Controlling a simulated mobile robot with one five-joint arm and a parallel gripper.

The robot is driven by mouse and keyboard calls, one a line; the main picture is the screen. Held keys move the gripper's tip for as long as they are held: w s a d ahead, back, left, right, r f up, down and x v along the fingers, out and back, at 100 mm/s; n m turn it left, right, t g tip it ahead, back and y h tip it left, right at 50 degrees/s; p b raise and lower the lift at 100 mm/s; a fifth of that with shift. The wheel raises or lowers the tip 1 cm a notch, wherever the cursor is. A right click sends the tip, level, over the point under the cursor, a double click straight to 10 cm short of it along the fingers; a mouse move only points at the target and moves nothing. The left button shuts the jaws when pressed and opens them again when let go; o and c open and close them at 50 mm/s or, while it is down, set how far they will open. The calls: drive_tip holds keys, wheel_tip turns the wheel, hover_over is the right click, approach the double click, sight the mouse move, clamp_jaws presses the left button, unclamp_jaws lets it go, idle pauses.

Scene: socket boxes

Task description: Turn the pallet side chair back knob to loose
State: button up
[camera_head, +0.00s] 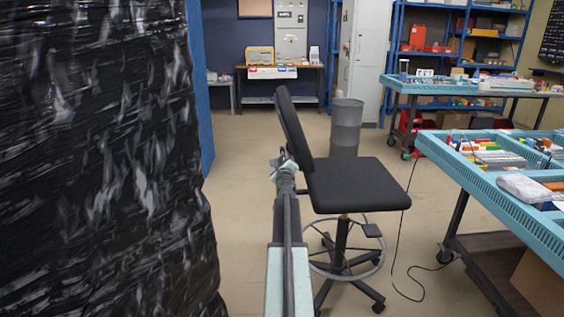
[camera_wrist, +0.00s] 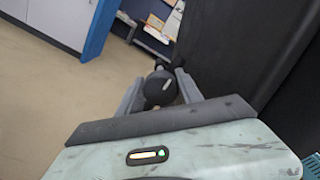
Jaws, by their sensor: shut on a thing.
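The black office chair (camera_head: 357,184) stands ahead of me, its back (camera_head: 296,128) upright on the left side of its seat. In the wrist view the dark chair back (camera_wrist: 235,50) fills the upper right. The round black chair back knob (camera_wrist: 160,88) has a small pale mark on it. My gripper (camera_wrist: 160,92) is shut on the knob, one finger on each side. In the head view my gripper (camera_head: 284,165) is at the lower part of the chair back, and the knob cannot be made out there.
A black-wrapped pallet (camera_head: 95,160) rises close on the left. A blue-edged workbench (camera_head: 500,185) with parts stands on the right. A grey drum (camera_head: 346,125) stands behind the chair. A dark cable (camera_head: 398,250) lies on the floor. Floor between pallet and chair is clear.

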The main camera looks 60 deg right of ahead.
drive_tip(key=shift+w+d+n, duration=0.15)
drive_tip(key=shift+n, duration=0.25)
drive_tip(key=n, duration=0.5)
drive_tip(key=shift+f, duration=0.15)
drive_tip(key=n, duration=0.6)
drive_tip(key=shift+f+n+b, duration=0.15)
drive_tip(key=shift+n+b, duration=0.15)
drive_tip(key=shift+n, duration=0.1)
drive_tip(key=n, duration=0.5)
drive_tip(key=shift+f, duration=0.1)
drive_tip(key=n, duration=0.6)
drive_tip(key=shift+s+d, duration=0.15)
drive_tip(key=shift+s, duration=0.1)
drive_tip(key=shift+n, duration=0.3)
drive_tip(key=o, duration=1.4)
drive_tip(key=shift+f, duration=0.1)
drive_tip(key=shift+c, duration=0.2)
